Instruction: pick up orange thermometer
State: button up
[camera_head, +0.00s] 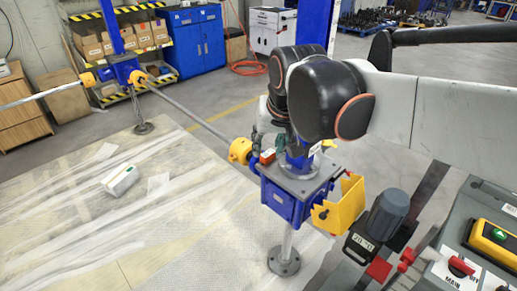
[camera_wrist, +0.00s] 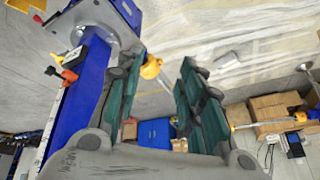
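A small orange object, which looks like the orange thermometer (camera_head: 267,156), sits on the near left part of the grey top plate of the blue screw jack (camera_head: 290,190). In the wrist view an orange-red piece (camera_wrist: 69,75) shows at the left, beside the blue post and outside the finger gap; I cannot tell for sure that it is the same thing. My gripper (camera_head: 267,138) is just above the jack's plate, close to the orange object and partly hidden by my arm. In the wrist view my gripper (camera_wrist: 162,64) has its green-padded fingers wide apart with nothing between them.
A yellow-orange coupling (camera_head: 240,150) and shaft join the jack on its left. A yellow guard (camera_head: 339,206) and a grey motor (camera_head: 387,214) stand right of it. A white box (camera_head: 120,180) lies on the sheeted floor area. A control panel (camera_head: 490,245) is at lower right.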

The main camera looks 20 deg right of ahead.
jog(key=w+d+m+g, duration=0.1)
jog(key=w+d+m, duration=0.15)
jog(key=w, duration=0.65)
jog(key=m+g+b, duration=0.2)
jog(key=m+g, duration=0.2)
jog(key=m, duration=0.4)
send_over(268, 153)
jog(key=shift+n, duration=0.25)
jog(key=f, duration=2.5)
jog(key=shift+w+d, duration=0.15)
jog(key=shift+d, duration=0.15)
jog(key=shift+a+f+b, duration=0.15)
jog(key=shift+f+b, duration=0.35)
jog(key=shift+f, duration=0.85)
jog(key=shift+a+f+b, duration=0.1)
jog(key=shift+f+b, duration=0.35)
jog(key=shift+f, duration=0.9)
jog(key=shift+r, duration=0.1)
grip_shut()
